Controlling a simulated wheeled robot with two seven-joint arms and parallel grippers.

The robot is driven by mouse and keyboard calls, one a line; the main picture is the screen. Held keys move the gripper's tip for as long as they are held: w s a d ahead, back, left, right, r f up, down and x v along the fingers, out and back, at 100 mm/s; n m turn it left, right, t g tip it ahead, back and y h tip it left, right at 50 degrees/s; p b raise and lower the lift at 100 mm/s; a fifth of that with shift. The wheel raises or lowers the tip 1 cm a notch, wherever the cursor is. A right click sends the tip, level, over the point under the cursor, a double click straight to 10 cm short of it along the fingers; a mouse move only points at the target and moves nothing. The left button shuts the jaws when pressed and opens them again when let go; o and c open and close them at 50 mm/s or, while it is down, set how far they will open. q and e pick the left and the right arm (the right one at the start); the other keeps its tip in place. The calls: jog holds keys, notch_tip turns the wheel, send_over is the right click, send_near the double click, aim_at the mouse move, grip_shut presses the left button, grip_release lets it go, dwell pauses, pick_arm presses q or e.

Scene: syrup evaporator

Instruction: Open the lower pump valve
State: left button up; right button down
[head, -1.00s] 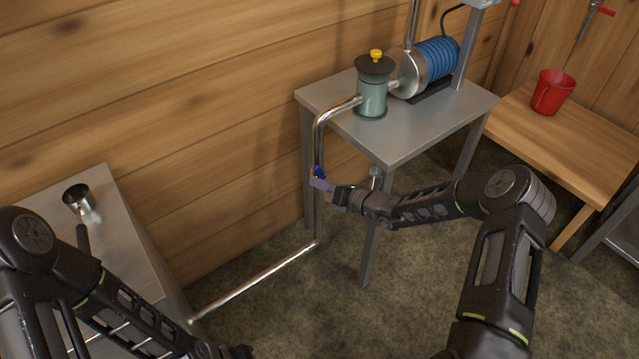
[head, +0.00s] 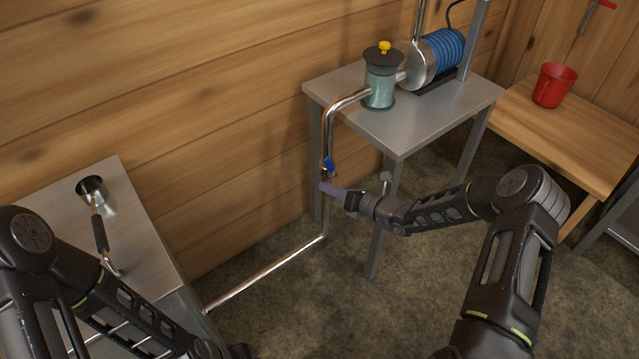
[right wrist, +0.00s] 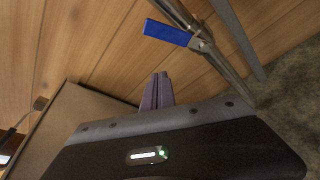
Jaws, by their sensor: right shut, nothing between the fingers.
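The lower pump valve is on the upright steel pipe at the side of the metal pump table. Its blue handle (head: 329,165) shows in the head view, and in the right wrist view the handle (right wrist: 167,32) sticks out at an angle from the pipe. My right gripper (head: 326,187) is shut and empty, its purple-grey fingers just below the handle, in front of the pipe. In the right wrist view the shut fingertips (right wrist: 157,80) are apart from the handle. My left forearm shows at the lower left; its gripper is out of the frame.
The metal table (head: 400,132) carries a green canister (head: 380,88) and the pump with a blue ribbed motor (head: 444,52). A lower pipe (head: 265,276) runs left near the floor. A ladle (head: 98,230) lies on the left metal table. A red cup (head: 553,86) stands on the wooden bench.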

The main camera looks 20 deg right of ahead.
pick_arm(q)
jog(key=shift+r, duration=0.2)
pick_arm(e)
jog(key=v, duration=0.6)
jog(key=shift+d+f, duration=0.35)
jog(key=shift+d, duration=0.15)
jog(key=shift+s+f, duration=0.1)
jog(key=shift+s, duration=0.1)
